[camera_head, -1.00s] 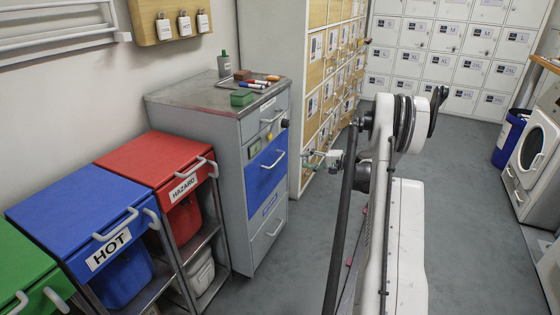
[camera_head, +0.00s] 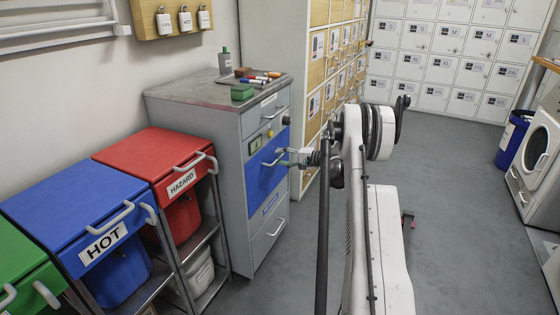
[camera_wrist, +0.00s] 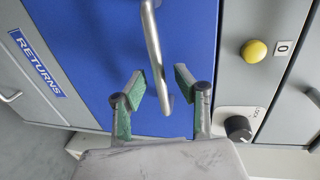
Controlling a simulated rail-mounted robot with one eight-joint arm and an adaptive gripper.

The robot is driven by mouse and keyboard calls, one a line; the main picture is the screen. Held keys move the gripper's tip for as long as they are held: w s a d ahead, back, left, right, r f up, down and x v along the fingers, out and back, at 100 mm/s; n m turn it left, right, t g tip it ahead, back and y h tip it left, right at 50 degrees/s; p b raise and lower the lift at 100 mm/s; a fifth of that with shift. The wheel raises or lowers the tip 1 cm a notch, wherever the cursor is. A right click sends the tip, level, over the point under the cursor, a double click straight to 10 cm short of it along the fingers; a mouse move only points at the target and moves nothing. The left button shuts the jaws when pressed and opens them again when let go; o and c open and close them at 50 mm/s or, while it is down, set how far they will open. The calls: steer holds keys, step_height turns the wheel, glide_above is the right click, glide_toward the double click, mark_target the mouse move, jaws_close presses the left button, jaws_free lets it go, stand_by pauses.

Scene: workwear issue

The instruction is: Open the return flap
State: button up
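The return flap (camera_head: 262,181) is the blue front panel of the grey metal cabinet, and it looks shut. It fills the middle of the wrist view (camera_wrist: 90,50), beside a blue RETURNS label (camera_wrist: 37,64). A silver bar handle (camera_wrist: 154,50) crosses the flap. My gripper (camera_wrist: 160,88) is open, its green-padded fingers apart on either side of the handle's end, with no visible grip on it. In the head view my gripper (camera_head: 286,160) is at the flap's handle.
A yellow button (camera_wrist: 254,51) and a black knob (camera_wrist: 238,128) sit on the cabinet beside the flap. A red HAZARD bin (camera_head: 150,155) and a blue HOT bin (camera_head: 75,205) stand left of the cabinet. Lockers (camera_head: 440,60) line the back.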

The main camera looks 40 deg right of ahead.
steer(key=shift+w+a, duration=0.15)
steer(key=shift+w, duration=0.2)
jaws_close()
